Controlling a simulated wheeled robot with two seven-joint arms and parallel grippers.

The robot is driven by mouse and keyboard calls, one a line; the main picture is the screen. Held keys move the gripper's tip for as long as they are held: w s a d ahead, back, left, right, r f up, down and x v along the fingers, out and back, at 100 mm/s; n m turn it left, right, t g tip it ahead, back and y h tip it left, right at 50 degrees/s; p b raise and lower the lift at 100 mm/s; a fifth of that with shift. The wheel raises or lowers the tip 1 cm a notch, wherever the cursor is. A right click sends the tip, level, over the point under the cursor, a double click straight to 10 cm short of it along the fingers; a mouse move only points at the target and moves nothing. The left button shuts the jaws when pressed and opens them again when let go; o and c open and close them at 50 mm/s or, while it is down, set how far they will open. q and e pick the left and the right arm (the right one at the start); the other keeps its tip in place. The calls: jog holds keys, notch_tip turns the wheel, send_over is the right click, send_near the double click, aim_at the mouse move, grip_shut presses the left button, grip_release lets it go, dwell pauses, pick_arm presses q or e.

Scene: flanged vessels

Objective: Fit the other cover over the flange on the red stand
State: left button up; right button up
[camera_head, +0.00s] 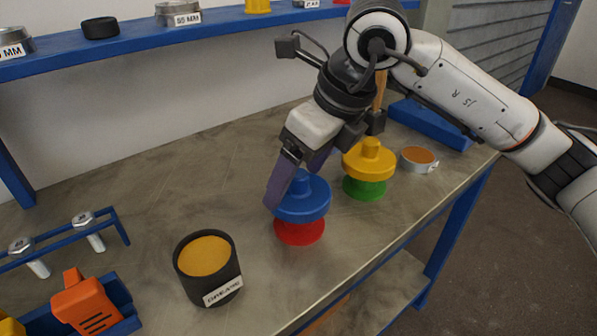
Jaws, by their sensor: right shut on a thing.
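A blue cover (309,207) with a knob is right over the red stand (299,233) near the table's front edge. It looks about level, and I cannot tell whether it rests on the flange, which is hidden beneath it. My right gripper (290,188) reaches down from above with its purple fingers shut on the blue cover, hiding part of its knob and left side. A yellow cover (371,161) with an upright knob sits on the green stand (364,188), just right of and behind the blue one. My left gripper is not in view.
A labelled black grease tin (192,279) stands at the front left. A small tin with orange contents (418,158) and a blue tray (431,124) lie at right. A blue bolt rack (62,238) and orange tool (85,304) are at left. The table's middle left is clear.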

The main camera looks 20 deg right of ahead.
jog(key=shift+f, duration=0.35)
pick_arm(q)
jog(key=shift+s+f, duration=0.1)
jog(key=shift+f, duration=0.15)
pick_arm(e)
jog(key=o, duration=1.2)
jog(key=shift+r, duration=0.1)
jog(key=shift+r, duration=0.4)
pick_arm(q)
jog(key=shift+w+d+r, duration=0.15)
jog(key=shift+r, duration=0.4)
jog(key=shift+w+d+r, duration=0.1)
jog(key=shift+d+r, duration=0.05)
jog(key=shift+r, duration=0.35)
pick_arm(e)
jog(key=v, duration=0.9)
jog(key=shift+s+r, duration=0.2)
